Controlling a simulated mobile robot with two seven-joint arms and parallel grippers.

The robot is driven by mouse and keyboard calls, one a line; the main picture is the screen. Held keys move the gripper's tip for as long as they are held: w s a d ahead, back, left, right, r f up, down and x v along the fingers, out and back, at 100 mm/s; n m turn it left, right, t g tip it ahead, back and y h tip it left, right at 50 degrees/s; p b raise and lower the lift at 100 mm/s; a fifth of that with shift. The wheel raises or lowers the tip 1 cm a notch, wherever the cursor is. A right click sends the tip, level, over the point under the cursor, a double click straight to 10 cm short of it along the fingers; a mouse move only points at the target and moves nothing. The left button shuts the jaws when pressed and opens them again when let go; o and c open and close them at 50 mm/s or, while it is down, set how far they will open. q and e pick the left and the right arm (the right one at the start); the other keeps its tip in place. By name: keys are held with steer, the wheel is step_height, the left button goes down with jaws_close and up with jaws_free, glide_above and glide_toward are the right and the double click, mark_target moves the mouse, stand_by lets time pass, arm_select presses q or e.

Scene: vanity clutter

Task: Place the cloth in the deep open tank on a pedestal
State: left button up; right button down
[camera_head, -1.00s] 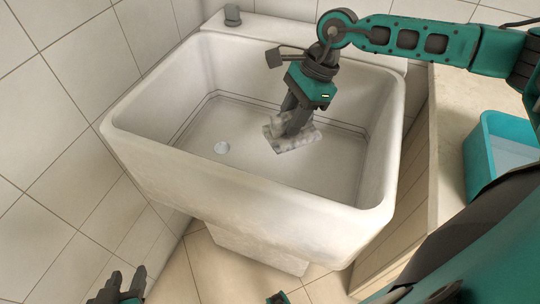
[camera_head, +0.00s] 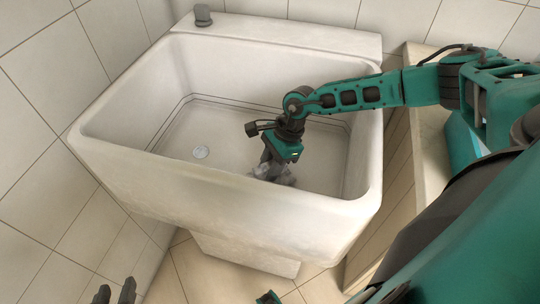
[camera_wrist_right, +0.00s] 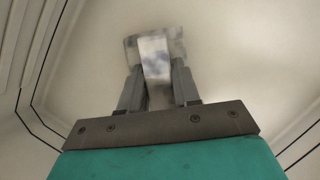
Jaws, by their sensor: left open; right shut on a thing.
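The deep open tank (camera_head: 235,195) is a white basin on a pedestal (camera_head: 245,257) and fills the middle of the head view. My right gripper (camera_head: 268,172) points down inside the tank, low near its front wall. It is shut on the cloth (camera_head: 284,177), a small grey-white patterned piece partly hidden by the fingers. The cloth also shows, blurred, between the fingers in the right wrist view (camera_wrist_right: 154,57). I cannot tell whether the cloth touches the tank floor. My left gripper (camera_head: 115,292) is open and empty at the bottom left, outside the tank.
A dark tap fitting (camera_head: 203,15) stands on the back ledge. A teal bin (camera_head: 460,142) is on the counter (camera_head: 430,150) at the right, partly behind my arm. Tiled walls stand behind and left.

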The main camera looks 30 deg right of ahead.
steer(key=shift+f, duration=0.5)
steer(key=c, duration=0.8)
jaws_free()
steer(key=shift+r, duration=0.1)
steer(key=shift+r, duration=0.3)
steer(key=p+v, duration=0.2)
steer(key=v, duration=0.9)
steer(key=shift+d+r, duration=0.2)
steer(key=shift+r, duration=0.15)
